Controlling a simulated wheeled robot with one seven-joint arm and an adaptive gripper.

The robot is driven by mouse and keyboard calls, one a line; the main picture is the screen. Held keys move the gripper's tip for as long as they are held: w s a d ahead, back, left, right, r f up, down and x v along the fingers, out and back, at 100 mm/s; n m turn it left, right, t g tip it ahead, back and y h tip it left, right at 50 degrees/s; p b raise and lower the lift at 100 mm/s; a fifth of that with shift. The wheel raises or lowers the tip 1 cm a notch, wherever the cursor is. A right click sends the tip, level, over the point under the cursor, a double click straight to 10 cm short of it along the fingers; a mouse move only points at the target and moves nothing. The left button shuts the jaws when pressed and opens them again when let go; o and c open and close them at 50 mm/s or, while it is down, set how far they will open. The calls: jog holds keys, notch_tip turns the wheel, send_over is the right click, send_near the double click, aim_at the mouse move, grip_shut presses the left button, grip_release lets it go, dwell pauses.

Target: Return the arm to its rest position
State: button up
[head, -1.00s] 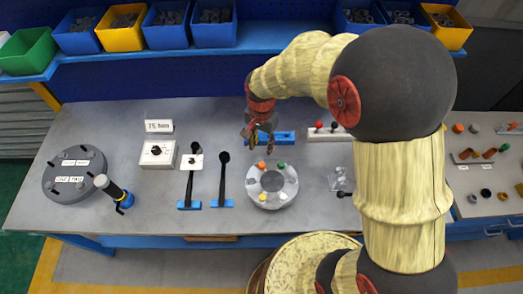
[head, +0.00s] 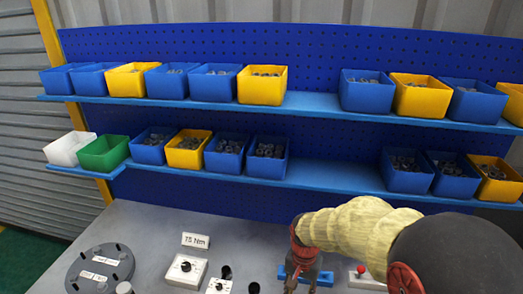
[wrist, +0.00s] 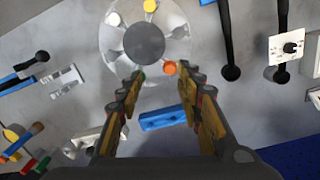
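My arm reaches over the workbench from the lower right of the head view. My gripper (head: 301,284) hangs over the bench at the bottom edge of the head view. In the wrist view my gripper (wrist: 158,85) has its two fingers spread apart with nothing between them. Beyond the fingertips, the round grey flanged shell (wrist: 120,52) lies on the bench, with orange, green, yellow and white caps on its rim. The fingers appear to be above the bench and apart from the shell.
A blue holder (wrist: 163,120) lies near the fingers. Black-handled tools (wrist: 231,40) lie beside the shell. A dark round plate (head: 100,268) and a control box (head: 186,270) stand on the bench. Shelves of bins (head: 262,85) line the blue back panel.

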jog(key=s+d+r+n+t+b, duration=0.2)
jog(key=s+d+r+t+b, duration=0.1)
jog(key=s+r, duration=0.5)
jog(key=s+d+r+n+t+b, duration=0.3)
jog(key=s+d+r+b, duration=0.1)
jog(key=s+r, duration=0.3)
jog(key=shift+s+r+b, duration=0.4)
jog(key=shift+s+b, duration=0.15)
jog(key=shift+s, duration=0.05)
dwell(0.7)
